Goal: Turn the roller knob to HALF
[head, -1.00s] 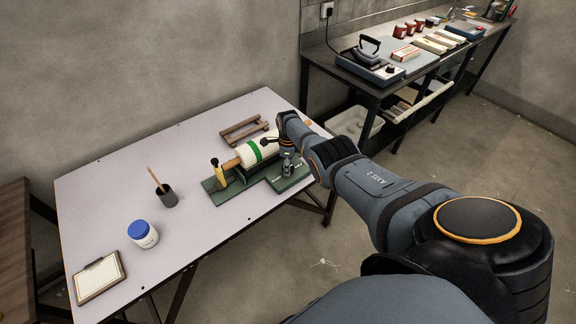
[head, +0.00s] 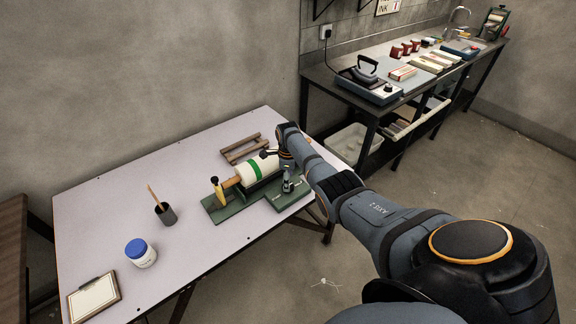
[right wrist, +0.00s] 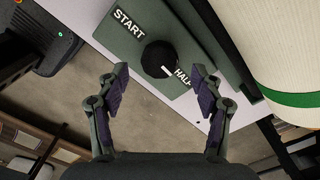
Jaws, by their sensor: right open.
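The black roller knob (right wrist: 158,60) sits on a green panel marked START and HALF in the right wrist view. Its white pointer line points to the lower right, at the HALF label (right wrist: 183,77). My right gripper (right wrist: 161,78) is open, its two fingers apart on either side below the knob, with nothing visible between the pads. In the head view my right gripper (head: 288,181) is over the green panel (head: 289,199) beside the roller (head: 258,170), which is off-white with a green band. The knob cannot be made out there. My left gripper is not in view.
On the table (head: 95,215) stand a blue-lidded jar (head: 141,252), a dark cup with a stick (head: 166,214) and a clipboard (head: 94,297). A wooden frame (head: 243,148) lies behind the roller. A side bench (head: 330,84) holds an iron and several small items.

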